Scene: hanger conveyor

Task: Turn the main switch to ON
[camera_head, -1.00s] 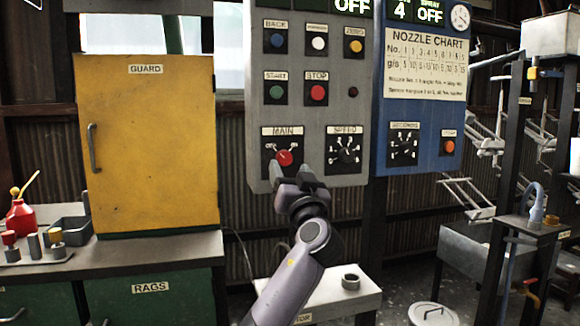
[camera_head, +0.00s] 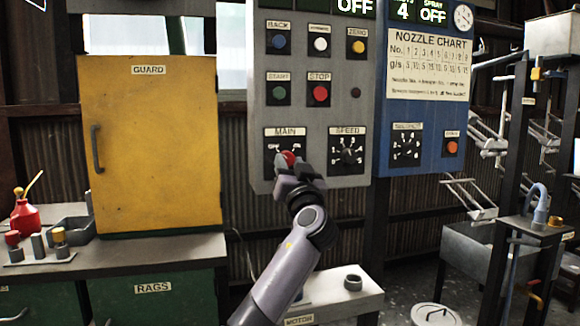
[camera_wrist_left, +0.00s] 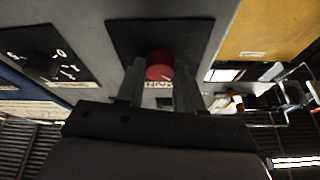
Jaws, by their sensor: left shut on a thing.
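The main switch (camera_head: 287,158) is a red round knob on a black plate labelled MAIN, low on the grey control panel (camera_head: 310,112). My left gripper (camera_head: 293,170) is at the knob and partly covers it in the head view. In the left wrist view the red knob (camera_wrist_left: 159,66) sits between the two fingers of my left gripper (camera_wrist_left: 158,88), which is shut on it. The knob's pointer and most of the label are hard to read. My right gripper is not in view.
The SPEED dial (camera_head: 347,150) is just right of the main switch, with START and STOP buttons (camera_head: 319,93) above. A blue panel (camera_head: 425,110) adjoins on the right. A yellow guard door (camera_head: 150,145) stands left. A small table (camera_head: 335,300) is below.

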